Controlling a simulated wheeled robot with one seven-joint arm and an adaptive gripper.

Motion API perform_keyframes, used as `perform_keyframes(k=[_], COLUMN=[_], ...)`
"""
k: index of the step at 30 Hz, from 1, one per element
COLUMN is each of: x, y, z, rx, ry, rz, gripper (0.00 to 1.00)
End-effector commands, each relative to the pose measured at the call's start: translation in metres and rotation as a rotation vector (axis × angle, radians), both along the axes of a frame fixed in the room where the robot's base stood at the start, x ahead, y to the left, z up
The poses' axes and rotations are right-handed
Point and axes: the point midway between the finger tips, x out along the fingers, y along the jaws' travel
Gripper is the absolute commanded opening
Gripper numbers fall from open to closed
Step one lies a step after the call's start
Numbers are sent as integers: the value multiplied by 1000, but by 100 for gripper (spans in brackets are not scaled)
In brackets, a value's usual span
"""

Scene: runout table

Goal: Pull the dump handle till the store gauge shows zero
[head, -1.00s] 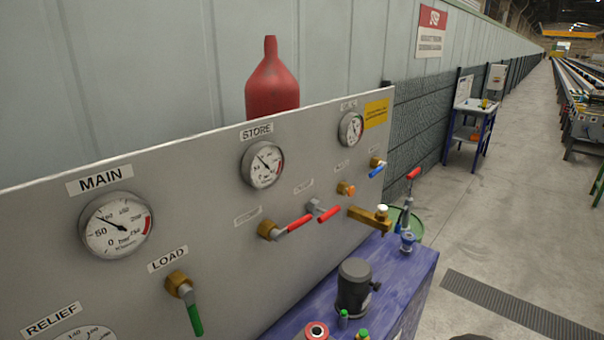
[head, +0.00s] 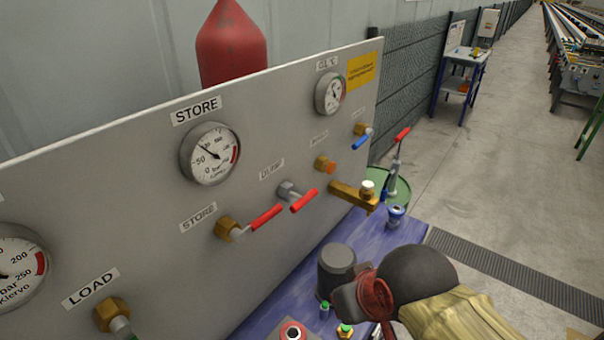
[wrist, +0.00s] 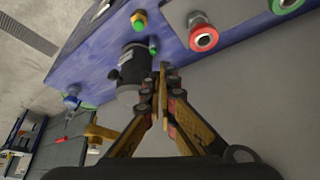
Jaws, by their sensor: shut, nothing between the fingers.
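The store gauge (head: 210,154) is a round white dial under the STORE label at the panel's upper middle in the head view. Its needle points up and left, near the 50 mark, off zero. The dump handle (head: 303,201) is a red lever on a grey valve beside the DUMP label. Another red lever (head: 265,217), on the brass STORE valve, lies just left of it. My gripper (wrist: 161,70) is shut and empty in the wrist view, seen over the blue bench top and apart from both levers. In the head view my arm shows at lower right; the fingertips are not clear.
A dark cylindrical pump unit (head: 337,268) stands on the blue bench (head: 290,292) below the panel. A brass block (head: 352,195) juts out right of the dump handle. A red bottle (head: 230,50) stands behind the panel. Free floor lies to the right.

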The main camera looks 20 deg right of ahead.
Motion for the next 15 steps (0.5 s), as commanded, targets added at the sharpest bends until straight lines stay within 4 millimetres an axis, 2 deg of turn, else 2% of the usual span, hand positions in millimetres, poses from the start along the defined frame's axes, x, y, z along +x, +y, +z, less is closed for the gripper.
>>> perform_keyframes(k=[1, 6, 15], x=[5, 28, 77], y=[0, 2, 3], z=[13, 51, 112], rx=[-1, -11, -26], ry=[7, 35, 78], rz=[11, 78, 216], gripper=[0, 0, 0])
